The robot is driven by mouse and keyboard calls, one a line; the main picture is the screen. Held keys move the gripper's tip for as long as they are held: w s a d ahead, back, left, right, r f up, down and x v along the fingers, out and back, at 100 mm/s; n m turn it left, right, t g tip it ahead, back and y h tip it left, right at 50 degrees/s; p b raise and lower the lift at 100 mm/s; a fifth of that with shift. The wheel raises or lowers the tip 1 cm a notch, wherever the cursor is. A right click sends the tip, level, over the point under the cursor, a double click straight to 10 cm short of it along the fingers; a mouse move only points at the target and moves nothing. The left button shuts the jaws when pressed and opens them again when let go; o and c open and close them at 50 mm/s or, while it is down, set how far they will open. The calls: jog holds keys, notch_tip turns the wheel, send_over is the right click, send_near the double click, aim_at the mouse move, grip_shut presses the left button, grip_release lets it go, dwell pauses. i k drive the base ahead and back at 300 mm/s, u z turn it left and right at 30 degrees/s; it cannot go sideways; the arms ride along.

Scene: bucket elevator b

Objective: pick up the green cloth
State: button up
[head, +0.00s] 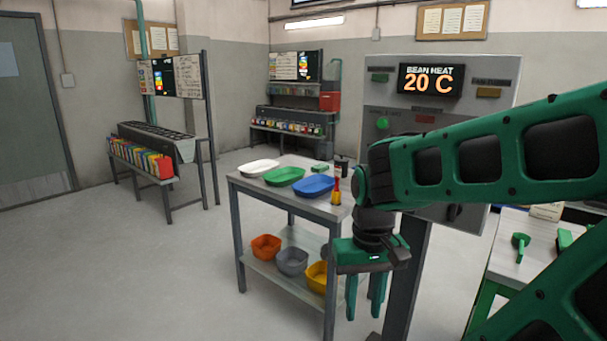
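No green cloth can be made out for certain. A small flat green item (320,168) lies at the back of the grey two-level table, behind the blue tray; it is too small to identify. Another green item (565,239) lies on the bench at the right, partly cut off by my arm; I cannot tell what it is. My gripper (364,306) hangs pointing down in front of the table's right side. Its two green fingers are apart with nothing seen between them.
The grey table (243,184) holds a white tray (259,167), a green tray (283,176), a blue tray (313,186) and a bottle (335,193). Bins sit on its lower shelf. A control panel (385,95) stands behind my arm. Floor at left is clear.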

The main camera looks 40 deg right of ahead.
aim_at(321, 168)
jog(key=u, duration=0.2)
jog(key=i, duration=2.1)
jog(key=z, duration=0.6)
jog(key=i, duration=0.9)
jog(key=z, duration=1.15)
jog(key=i, duration=0.55)
jog(key=z, duration=0.3)
